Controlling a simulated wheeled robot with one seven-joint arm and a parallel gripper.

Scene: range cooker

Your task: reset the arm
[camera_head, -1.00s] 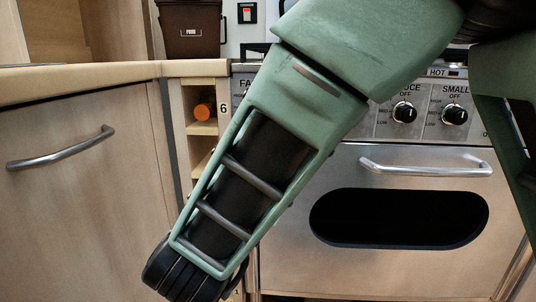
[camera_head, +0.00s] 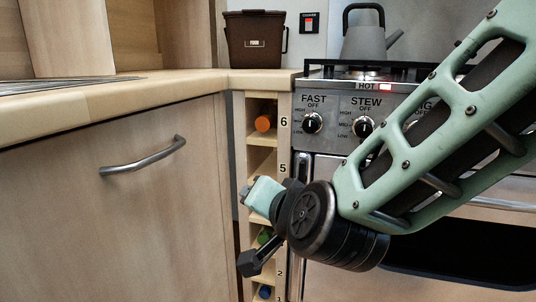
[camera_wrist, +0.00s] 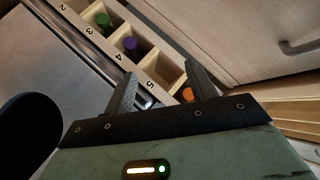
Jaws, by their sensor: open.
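My gripper (camera_wrist: 161,78) shows in the wrist view with its two dark fingers apart and nothing between them. Beyond the fingers is a narrow numbered rack (camera_wrist: 118,66) with bottles in its compartments. In the head view my arm comes in from the right, in front of the cooker (camera_head: 325,150). The arm's bent end hangs in front of the rack (camera_head: 262,160) and hides part of its lower compartments. Whether anything touches the rack cannot be told.
A wooden cabinet door with a metal handle (camera_head: 143,156) is at the left, under a worktop (camera_head: 150,89). A brown bin (camera_head: 254,40) stands on the worktop. A grey kettle (camera_head: 366,42) sits on the hob. Cooker knobs (camera_head: 312,123) are close to my arm.

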